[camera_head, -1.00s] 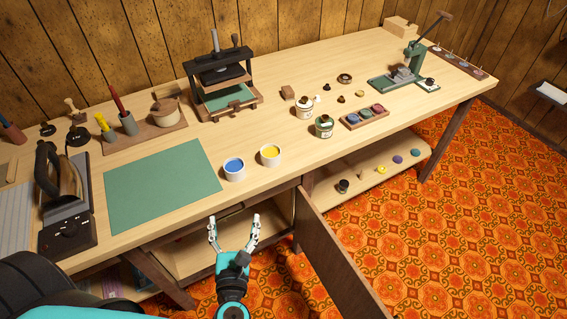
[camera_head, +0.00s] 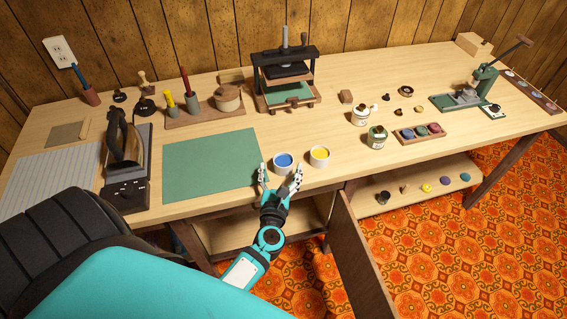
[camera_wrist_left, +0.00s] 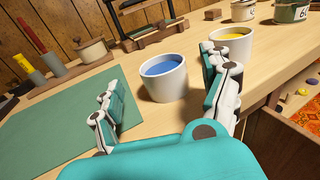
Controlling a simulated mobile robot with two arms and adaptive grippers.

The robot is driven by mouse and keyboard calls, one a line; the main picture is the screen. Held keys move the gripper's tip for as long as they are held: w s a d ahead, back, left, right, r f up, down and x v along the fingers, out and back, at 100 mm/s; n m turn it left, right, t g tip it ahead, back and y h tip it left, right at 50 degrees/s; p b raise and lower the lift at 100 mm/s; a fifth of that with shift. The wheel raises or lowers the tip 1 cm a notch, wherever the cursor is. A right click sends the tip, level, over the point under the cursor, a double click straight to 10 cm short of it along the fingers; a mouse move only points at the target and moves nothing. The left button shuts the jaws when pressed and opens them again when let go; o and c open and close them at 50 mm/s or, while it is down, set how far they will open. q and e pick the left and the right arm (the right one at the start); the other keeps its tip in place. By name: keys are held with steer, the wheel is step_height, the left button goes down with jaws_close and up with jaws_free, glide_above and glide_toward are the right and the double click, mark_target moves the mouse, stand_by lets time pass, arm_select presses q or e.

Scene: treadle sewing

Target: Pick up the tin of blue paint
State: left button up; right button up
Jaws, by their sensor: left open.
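The tin of blue paint (camera_head: 283,163) is a white, open-topped tin with blue paint inside. It stands upright on the table near its front edge, right of the green mat. In the left wrist view the blue tin (camera_wrist_left: 164,80) shows ahead, between and beyond the two fingers. My left gripper (camera_head: 279,174) is open and empty, just in front of the tin at the table's front edge. A matching tin of yellow paint (camera_head: 320,156) stands close to the right; in the wrist view the yellow tin (camera_wrist_left: 232,42) is partly hidden by my right-hand finger. My right gripper is not in view.
The green mat (camera_head: 210,166) lies flat to the left. A small press (camera_head: 287,80) stands behind, with bare table between. Jars (camera_head: 377,137) and a tray of colours (camera_head: 419,133) are to the right. A hinged brown panel (camera_head: 358,255) juts out below the table.

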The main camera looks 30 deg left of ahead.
mark_target(282, 168)
arm_select(q)
steer(key=x, duration=0.4)
steer(key=shift+w+f+p, duration=0.1)
steer(key=shift+w+p, duration=0.1)
steer(key=shift+p, duration=0.15)
steer(key=shift+c, duration=0.4)
steer(key=c, duration=1.4)
